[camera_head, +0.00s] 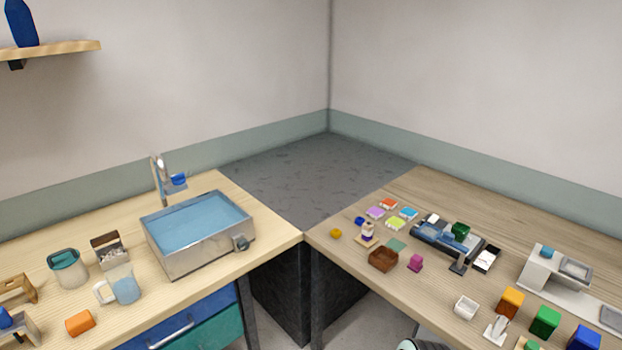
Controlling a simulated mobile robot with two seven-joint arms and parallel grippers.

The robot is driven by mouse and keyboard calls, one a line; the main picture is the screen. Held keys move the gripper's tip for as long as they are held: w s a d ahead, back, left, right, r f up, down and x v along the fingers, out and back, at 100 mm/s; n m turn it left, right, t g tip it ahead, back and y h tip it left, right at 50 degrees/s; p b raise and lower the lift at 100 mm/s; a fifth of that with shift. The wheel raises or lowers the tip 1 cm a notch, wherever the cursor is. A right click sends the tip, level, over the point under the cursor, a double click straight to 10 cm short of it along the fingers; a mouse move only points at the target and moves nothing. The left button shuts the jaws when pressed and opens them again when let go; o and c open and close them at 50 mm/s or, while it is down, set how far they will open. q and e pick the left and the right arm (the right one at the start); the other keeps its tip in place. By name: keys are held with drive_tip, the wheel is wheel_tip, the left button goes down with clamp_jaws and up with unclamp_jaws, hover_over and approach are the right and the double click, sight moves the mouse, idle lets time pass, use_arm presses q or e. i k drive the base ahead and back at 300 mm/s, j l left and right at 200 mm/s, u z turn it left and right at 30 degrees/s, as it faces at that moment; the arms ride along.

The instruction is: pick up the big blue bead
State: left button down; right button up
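A large blue block-like piece (584,338) sits at the lower right corner of the right table, beside a green one (545,320) and an orange one (511,301); it looks like the biggest blue piece there. A much smaller blue piece (359,221) lies near the table's left end, close to a small yellow piece (335,233). I cannot tell for certain which one is the big blue bead. Neither of my grippers is in view.
A floor gap separates the tables.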

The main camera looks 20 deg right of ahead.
sight(359, 220)
drive_tip(key=z, duration=1.25)
